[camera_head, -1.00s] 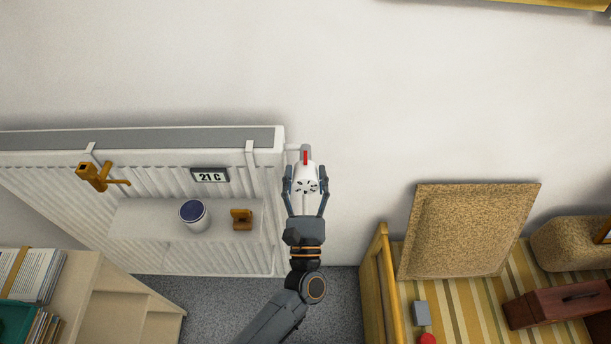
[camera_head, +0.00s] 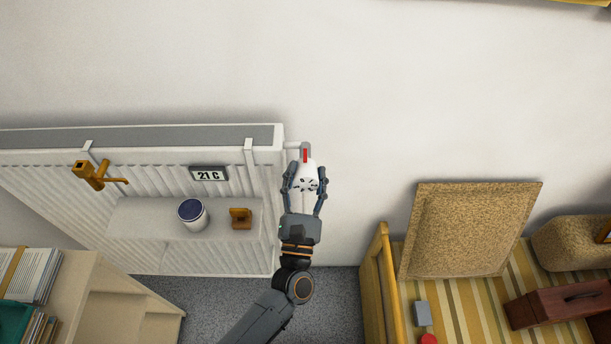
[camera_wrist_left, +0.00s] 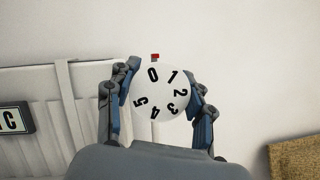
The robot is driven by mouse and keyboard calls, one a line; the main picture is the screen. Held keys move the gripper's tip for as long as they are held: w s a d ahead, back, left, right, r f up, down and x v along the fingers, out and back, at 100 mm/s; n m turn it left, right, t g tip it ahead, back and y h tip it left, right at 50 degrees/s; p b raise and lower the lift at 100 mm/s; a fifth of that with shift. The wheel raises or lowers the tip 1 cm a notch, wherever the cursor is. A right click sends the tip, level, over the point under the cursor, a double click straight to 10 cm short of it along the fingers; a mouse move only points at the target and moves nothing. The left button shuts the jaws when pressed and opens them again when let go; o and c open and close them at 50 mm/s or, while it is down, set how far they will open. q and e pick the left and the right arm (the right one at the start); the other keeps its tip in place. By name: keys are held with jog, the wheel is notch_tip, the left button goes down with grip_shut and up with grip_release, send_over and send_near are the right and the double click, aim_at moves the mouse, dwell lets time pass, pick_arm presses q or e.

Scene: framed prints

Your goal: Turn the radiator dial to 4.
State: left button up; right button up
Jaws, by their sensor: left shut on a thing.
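The radiator dial (camera_head: 306,178) is a white knob at the radiator's upper right end, with a red marker (camera_head: 305,155) behind it. In the left wrist view the dial (camera_wrist_left: 160,92) shows the numbers 0 to 5 around its face. My left gripper (camera_head: 305,183) is shut on the dial, one finger on each side. Its fingers also show in the left wrist view (camera_wrist_left: 160,98). My right gripper is not in view.
The white radiator (camera_head: 60,180) carries a shelf with a white cup (camera_head: 193,215) and a brown block (camera_head: 240,218). A 21 C display (camera_head: 209,174) and a brass tap-like piece (camera_head: 95,175) are on its front. A striped bench (camera_head: 460,305) with a cushion stands right.

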pick_arm(q)
jog(key=shift+m+g+h, duration=0.4)
jog(key=shift+m+h, duration=0.7)
jog(key=shift+m, duration=1.1)
jog(key=o, duration=1.2)
jog(key=shift+d, duration=0.1)
jog(key=v, duration=1.2)
jog(key=shift+r+m, duration=0.1)
jog(key=shift+m, duration=0.2)
